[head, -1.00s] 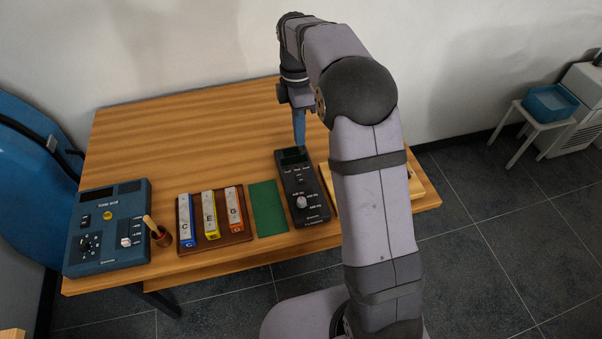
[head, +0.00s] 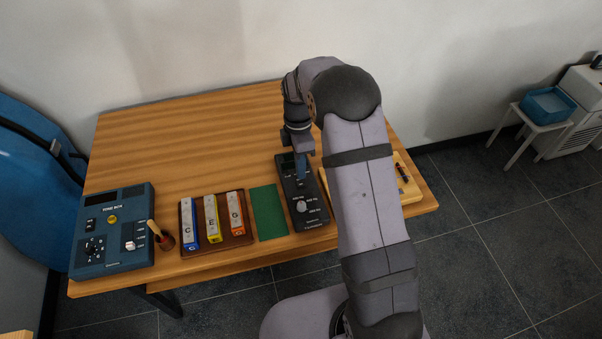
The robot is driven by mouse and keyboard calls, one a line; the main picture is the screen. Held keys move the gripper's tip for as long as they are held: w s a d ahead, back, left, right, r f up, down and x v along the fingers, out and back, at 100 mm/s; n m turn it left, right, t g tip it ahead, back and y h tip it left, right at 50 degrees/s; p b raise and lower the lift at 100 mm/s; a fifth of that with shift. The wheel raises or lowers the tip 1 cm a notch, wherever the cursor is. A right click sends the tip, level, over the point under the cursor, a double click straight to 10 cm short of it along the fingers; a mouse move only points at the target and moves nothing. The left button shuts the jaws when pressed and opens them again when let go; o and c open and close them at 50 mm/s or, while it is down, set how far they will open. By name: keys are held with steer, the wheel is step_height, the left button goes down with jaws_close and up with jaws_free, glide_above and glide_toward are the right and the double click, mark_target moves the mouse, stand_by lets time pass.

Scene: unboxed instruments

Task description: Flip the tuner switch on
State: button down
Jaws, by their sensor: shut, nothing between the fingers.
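The tuner, a narrow black box (head: 314,216), lies on the table right of the green mat, with a dark screen at its far end and a pale round knob (head: 302,206) nearer its front edge. The fingers cover the part of the face between screen and knob, so a switch there cannot be made out. Whether the fingertips touch the face is not clear.
A light wooden board (head: 412,191) lies right, partly behind my arm. The table's back is clear.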

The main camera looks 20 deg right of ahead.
mark_target(301, 186)
steer(key=shift+s+f+p, duration=0.2)
steer(key=shift+f+p, duration=0.35)
steer(key=shift+f, duration=1.25)
steer(key=shift+s+f, duration=0.2)
steer(key=shift+s, duration=0.05)
steer(key=shift+w, duration=0.2)
